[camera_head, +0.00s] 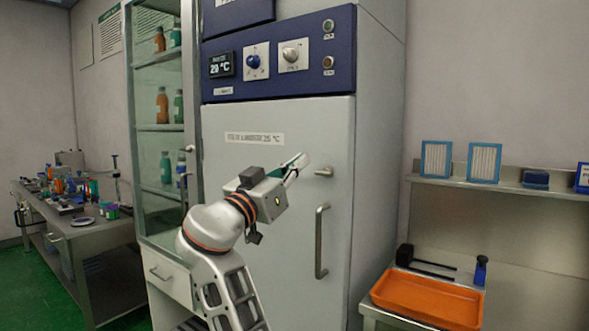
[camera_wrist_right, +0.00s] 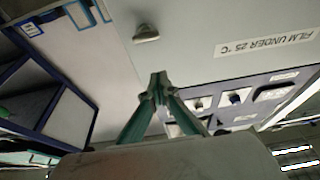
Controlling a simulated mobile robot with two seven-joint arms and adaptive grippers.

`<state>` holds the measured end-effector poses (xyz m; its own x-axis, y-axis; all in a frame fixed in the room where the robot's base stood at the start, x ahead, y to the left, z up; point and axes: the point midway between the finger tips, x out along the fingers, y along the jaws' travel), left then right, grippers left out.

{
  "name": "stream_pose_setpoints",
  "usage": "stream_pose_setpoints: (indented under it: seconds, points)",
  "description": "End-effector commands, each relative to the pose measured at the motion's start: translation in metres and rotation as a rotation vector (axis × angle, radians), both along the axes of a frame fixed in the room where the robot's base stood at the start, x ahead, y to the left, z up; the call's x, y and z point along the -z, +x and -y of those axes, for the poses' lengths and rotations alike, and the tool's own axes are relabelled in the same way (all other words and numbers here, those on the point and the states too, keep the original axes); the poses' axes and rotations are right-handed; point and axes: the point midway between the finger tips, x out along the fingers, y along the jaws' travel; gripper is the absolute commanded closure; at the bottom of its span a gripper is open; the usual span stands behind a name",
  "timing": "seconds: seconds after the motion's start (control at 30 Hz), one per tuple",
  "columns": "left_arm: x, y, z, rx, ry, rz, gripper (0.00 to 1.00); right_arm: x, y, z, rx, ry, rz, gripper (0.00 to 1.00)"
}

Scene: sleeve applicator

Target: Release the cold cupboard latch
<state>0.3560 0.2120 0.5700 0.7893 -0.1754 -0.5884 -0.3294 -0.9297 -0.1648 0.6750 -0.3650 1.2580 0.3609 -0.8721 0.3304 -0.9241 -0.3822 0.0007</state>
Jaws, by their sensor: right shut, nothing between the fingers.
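The cold cupboard (camera_head: 275,210) is a tall grey cabinet with a shut door and a blue control panel. Its latch (camera_head: 323,171) is a small metal knob-like lever near the door's right edge, above a vertical bar handle (camera_head: 321,240). The latch also shows in the right wrist view (camera_wrist_right: 146,33), beyond the fingertips. My right gripper (camera_head: 299,162) is shut and empty, in front of the door just left of the latch. Its green fingers meet in the right wrist view (camera_wrist_right: 158,84), with a visible gap to the latch. My left gripper is not in view.
A glass-fronted cabinet (camera_head: 160,130) with bottles stands left of the cupboard. An orange tray (camera_head: 428,299) lies on a bench at right, below a shelf (camera_head: 500,187) with framed panels. A cluttered table (camera_head: 90,240) stands at far left.

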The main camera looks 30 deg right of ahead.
Motion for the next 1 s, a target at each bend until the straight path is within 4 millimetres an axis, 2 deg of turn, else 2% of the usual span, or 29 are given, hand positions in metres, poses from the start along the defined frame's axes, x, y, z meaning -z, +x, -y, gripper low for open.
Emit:
stream_pose_setpoints:
  seconds: [0.03,0.3,0.4,0.53,1.0]
  points:
    - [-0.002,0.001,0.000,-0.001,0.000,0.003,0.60,-0.008,0.002,0.011,0.004,-0.002,0.005,1.00]
    - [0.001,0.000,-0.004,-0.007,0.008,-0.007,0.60,-0.025,0.021,0.056,0.002,-0.002,0.004,1.00]
    - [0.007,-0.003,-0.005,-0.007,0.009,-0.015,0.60,-0.001,0.023,0.054,-0.001,-0.001,-0.004,1.00]
    - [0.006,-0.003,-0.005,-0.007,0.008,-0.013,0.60,0.013,0.023,0.054,0.000,0.000,-0.003,1.00]
    - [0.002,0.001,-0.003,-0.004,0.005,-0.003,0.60,0.020,0.022,0.053,-0.001,0.000,0.001,1.00]
